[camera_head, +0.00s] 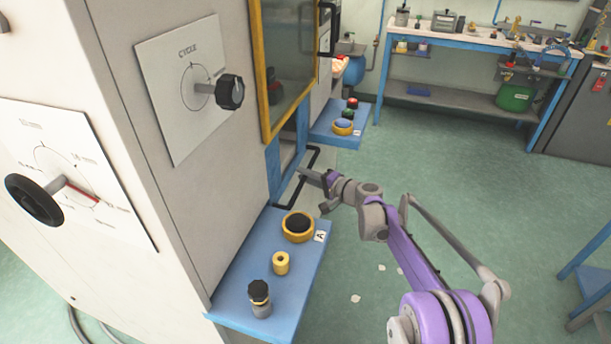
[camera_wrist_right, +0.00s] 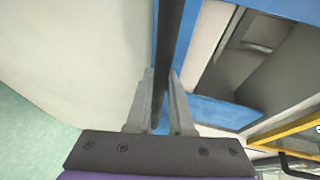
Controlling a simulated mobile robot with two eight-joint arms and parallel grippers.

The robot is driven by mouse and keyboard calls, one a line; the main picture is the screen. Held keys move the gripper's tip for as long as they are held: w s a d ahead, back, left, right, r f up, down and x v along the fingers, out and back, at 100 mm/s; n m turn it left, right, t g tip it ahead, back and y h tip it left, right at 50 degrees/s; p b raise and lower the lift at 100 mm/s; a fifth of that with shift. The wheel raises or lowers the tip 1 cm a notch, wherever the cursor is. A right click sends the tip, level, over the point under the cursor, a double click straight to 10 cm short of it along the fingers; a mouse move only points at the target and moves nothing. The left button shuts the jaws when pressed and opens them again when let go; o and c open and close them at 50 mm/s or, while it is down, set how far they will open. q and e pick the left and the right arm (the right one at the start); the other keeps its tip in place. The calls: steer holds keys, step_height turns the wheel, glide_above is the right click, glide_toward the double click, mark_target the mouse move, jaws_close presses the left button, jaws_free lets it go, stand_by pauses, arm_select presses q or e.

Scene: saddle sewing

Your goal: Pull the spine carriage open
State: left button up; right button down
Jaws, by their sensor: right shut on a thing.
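A black bar handle (camera_head: 288,205) sits low on the front of the big cream machine, by its blue frame. In the right wrist view the dark bar (camera_wrist_right: 173,35) runs up between the two grey fingers. My right gripper (camera_head: 308,178) is shut on this handle; the fingers (camera_wrist_right: 160,100) are on either side of it. A pale flat surface (camera_head: 324,163) shows beside the handle, probably part of the spine carriage. How far the carriage stands out cannot be told. My left gripper is not in view.
A second blue shelf (camera_head: 325,135) with buttons stands beyond. Green floor (camera_head: 450,180) is open to the right.

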steer(key=shift+d, duration=0.15)
stand_by(0.8)
steer(key=s+d+p, duration=0.1)
steer(key=s+d, duration=0.3)
steer(key=d, duration=0.9)
steer(key=s+d+p, duration=0.1)
steer(key=s+d, duration=0.4)
steer(key=d, duration=0.9)
steer(key=shift+d, duration=0.25)
steer(key=c, duration=0.8)
jaws_free()
steer(key=p+v, duration=0.1)
steer(key=v, duration=0.9)
steer(key=shift+s+d, duration=0.3)
